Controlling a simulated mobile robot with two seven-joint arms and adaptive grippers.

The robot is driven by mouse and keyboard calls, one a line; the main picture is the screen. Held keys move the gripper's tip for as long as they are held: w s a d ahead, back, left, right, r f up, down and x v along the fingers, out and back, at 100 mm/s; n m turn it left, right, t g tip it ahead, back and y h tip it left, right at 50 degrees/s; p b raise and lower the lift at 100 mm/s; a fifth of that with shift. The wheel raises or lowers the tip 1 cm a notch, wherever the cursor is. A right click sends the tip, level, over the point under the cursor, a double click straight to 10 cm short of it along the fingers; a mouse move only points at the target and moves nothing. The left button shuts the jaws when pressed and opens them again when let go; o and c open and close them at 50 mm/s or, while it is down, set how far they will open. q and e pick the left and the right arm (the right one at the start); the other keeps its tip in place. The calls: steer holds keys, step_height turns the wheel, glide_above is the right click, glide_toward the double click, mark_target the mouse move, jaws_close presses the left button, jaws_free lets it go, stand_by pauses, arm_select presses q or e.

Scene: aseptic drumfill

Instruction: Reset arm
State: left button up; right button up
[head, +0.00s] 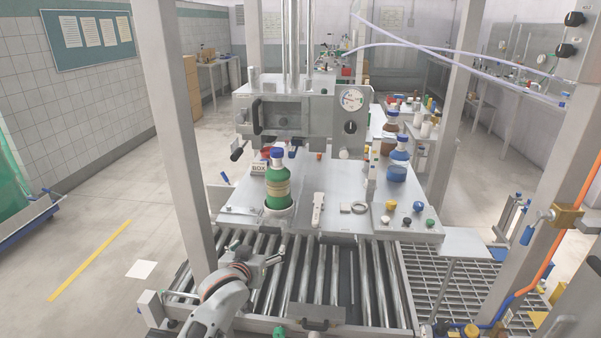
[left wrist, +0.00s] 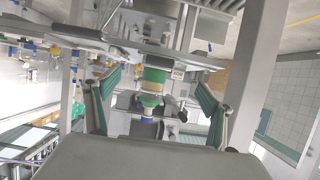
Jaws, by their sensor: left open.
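My left gripper (head: 277,256) is low at the front left of the machine, over the roller conveyor. In the left wrist view its two green-padded fingers (left wrist: 158,90) are spread wide with nothing held between them. A green bottle with a blue cap and a tan label (head: 278,185) stands upright on the machine's plate, beyond and above the gripper. In the left wrist view, which is upside down, the green bottle (left wrist: 155,77) shows between the fingers but apart from them. My right gripper does not show.
The roller conveyor (head: 313,275) runs below the plate. A grey frame post (head: 178,130) rises close left of my left arm. A blue-capped bottle (head: 399,155), several coloured knobs and a pale tool (head: 318,210) are on the plate. The floor at left is open.

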arm_select(q)
steer(key=s+a+f+m+g+h, duration=0.1)
steer(key=s+f+m, duration=0.1)
steer(key=s+f, duration=1.25)
steer(key=s+f+m, duration=0.1)
steer(key=s+f, duration=0.2)
steer(key=s, duration=0.7)
steer(key=s+a+f+g+h, duration=0.1)
steer(key=s+f, duration=0.2)
steer(key=s, duration=0.7)
steer(key=shift+s+f+m+g, duration=0.2)
steer(key=shift+f+m+g, duration=0.1)
steer(key=shift+m, duration=0.1)
